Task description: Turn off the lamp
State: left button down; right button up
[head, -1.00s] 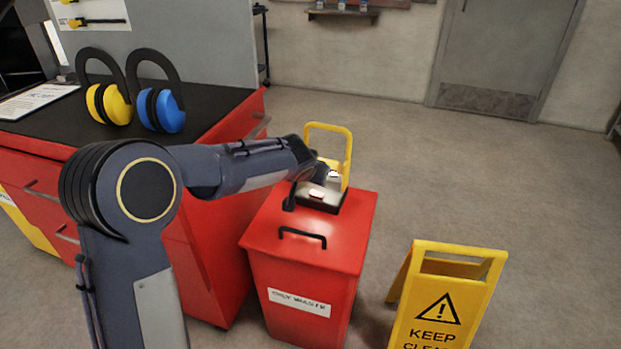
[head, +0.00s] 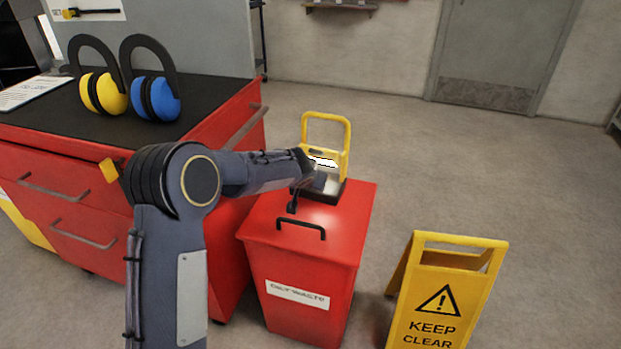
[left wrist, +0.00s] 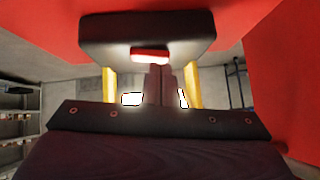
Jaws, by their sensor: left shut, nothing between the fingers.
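The lamp is a yellow-framed work light (head: 345,140) with a bright lit panel (head: 322,162) and a dark base (head: 330,197), standing on the red waste bin (head: 310,235). My left gripper (head: 318,183) is at the lamp's base in the head view and hides the switch there. In the left wrist view, a glowing red switch (left wrist: 150,56) sits on the dark base (left wrist: 110,32), right at the tips of my shut, empty left fingers (left wrist: 160,70). I cannot tell whether they touch it. White lit patches (left wrist: 132,99) show beside the fingers. My right gripper is out of view.
The bin has a black handle (head: 301,225). A red tool cabinet (head: 60,190) with yellow and blue ear defenders (head: 155,98) on top stands at left. A yellow KEEP CLEAR sign (head: 440,300) stands at right. Floor behind the bin is clear.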

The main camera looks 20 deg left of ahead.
pick_arm(q)
jog(key=shift+a+p, duration=0.15)
jog(key=shift+p, duration=0.3)
jog(key=shift+f+h, duration=0.25)
jog(key=shift+h, duration=0.15)
jog(key=shift+f, duration=0.1)
jog(key=shift+s, duration=0.1)
jog(key=shift+s+d+b, duration=0.1)
jog(key=shift+d+b, duration=0.55)
jog(key=shift+d, duration=0.25)
